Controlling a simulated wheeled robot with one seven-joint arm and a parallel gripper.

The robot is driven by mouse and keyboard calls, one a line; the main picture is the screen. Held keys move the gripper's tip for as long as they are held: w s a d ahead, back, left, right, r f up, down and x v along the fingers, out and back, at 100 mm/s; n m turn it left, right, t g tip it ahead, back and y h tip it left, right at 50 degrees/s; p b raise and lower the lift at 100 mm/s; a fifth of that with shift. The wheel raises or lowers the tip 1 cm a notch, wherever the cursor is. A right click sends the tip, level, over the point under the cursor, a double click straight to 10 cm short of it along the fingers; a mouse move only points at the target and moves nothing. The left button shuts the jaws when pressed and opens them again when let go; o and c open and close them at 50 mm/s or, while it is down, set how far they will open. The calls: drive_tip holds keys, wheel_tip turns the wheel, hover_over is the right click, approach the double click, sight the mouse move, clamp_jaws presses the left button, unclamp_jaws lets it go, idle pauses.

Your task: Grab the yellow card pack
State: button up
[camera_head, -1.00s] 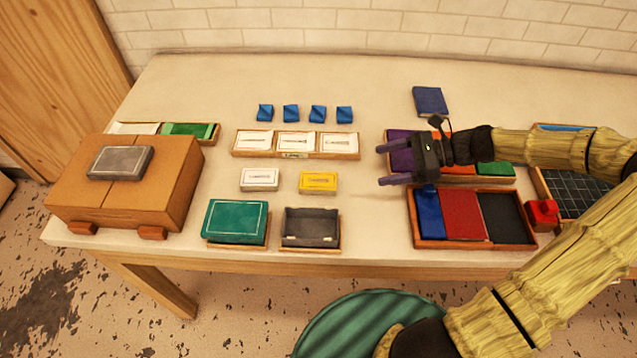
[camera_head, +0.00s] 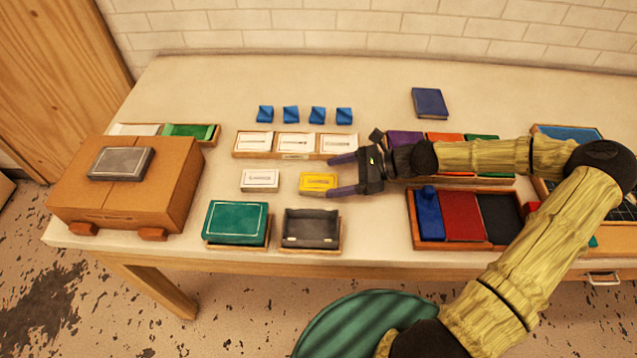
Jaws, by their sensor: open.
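The yellow card pack (camera_head: 317,182) lies flat on the table near the middle, with a pale label on its top. My gripper (camera_head: 334,175) is open and reaches in from the right. In the picture its two dark purple fingers point left, one at the pack's upper right and one at its lower right. The pack's right end is close to or between the fingertips. I cannot tell whether the fingers touch it or how high they are above the table.
A white card pack (camera_head: 260,180) lies left of the yellow one. A tray (camera_head: 295,155) of white packs is behind. A green box (camera_head: 236,222) and an open dark box (camera_head: 311,228) stand in front. A wooden tray (camera_head: 462,245) with coloured compartments is right.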

sight(319, 182)
drive_tip(key=x, duration=0.5)
drive_tip(key=shift+s+a, duration=0.1)
drive_tip(key=shift+s, duration=0.25)
idle(0.4)
drive_tip(key=c, duration=1.1)
